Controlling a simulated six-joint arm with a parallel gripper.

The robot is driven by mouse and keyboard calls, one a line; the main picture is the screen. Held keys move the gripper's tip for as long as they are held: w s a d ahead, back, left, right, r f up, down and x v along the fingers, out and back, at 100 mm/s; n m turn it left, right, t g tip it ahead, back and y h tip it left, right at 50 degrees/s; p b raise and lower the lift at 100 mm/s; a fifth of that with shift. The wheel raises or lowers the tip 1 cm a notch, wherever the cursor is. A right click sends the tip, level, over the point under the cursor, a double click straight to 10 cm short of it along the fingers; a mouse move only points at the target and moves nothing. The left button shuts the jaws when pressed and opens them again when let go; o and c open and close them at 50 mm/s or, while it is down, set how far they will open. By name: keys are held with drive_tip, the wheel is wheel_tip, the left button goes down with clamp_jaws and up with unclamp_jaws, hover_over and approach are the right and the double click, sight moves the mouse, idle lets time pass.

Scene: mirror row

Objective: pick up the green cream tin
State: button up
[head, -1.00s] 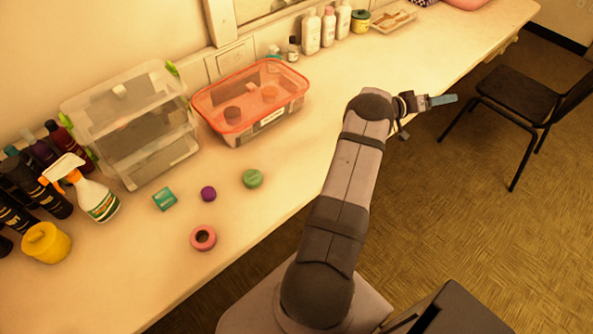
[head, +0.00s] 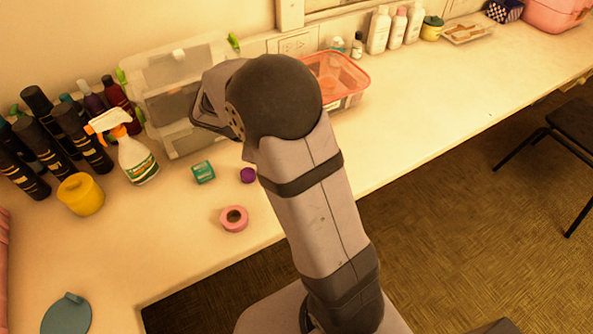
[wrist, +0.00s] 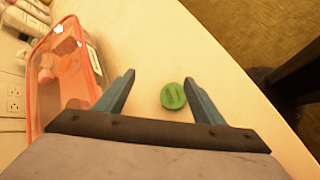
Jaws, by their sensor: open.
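The green cream tin (wrist: 173,96) is a small round green tin lying flat on the pale counter. In the wrist view it shows between and slightly beyond my open fingers, closer to the right one. My gripper (wrist: 160,98) is open, with two blue-grey fingers and nothing held. I cannot tell how high it is above the tin. In the head view my arm hides the tin and the gripper's fingers.
A clear container with a red rim (wrist: 62,65) stands left of the fingers in the wrist view. A teal box (head: 203,172), a purple lid (head: 248,175) and a pink ring (head: 234,218) lie nearby on the counter (head: 440,115). A spray bottle (head: 136,160) stands farther left.

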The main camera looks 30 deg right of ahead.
drive_tip(key=s+a+n, duration=0.2)
drive_tip(key=a, duration=0.1)
drive_tip(key=s+a+f+n+b, duration=0.1)
drive_tip(key=s+a+n, duration=0.1)
drive_tip(key=a, duration=0.2)
drive_tip(key=s+a+f+n+y, duration=0.1)
drive_tip(key=s+a+n, duration=0.1)
drive_tip(key=s+a, duration=0.1)
drive_tip(key=shift+a, duration=0.45)
drive_tip(key=shift+f+n+h+b, duration=0.15)
drive_tip(key=shift+n+h+b, duration=0.15)
drive_tip(key=shift+n+h, duration=0.25)
drive_tip(key=shift+w+d+f+n+h, duration=0.1)
drive_tip(key=shift+w+d+n+h, duration=0.1)
drive_tip(key=shift+w+n+h, duration=0.1)
drive_tip(key=w+h, duration=0.1)
drive_tip(key=w+d+n+t+h, duration=0.1)
drive_tip(key=w, duration=0.1)
drive_tip(key=w+f+n+t+h, duration=0.1)
drive_tip(key=shift+w+d, duration=0.15)
drive_tip(key=shift+d, duration=0.05)
drive_tip(key=shift+w+h+b, duration=0.3)
drive_tip(key=shift+w+h, duration=0.1)
drive_tip(key=shift+h, duration=0.05)
drive_tip(key=shift+w+p+x, duration=0.1)
drive_tip(key=shift+p+x, duration=0.05)
drive_tip(key=shift+x, duration=1.7)
drive_tip(key=shift+w+p+x, duration=0.15)
drive_tip(key=shift+x, duration=1.75)
drive_tip(key=shift+a+f, duration=0.1)
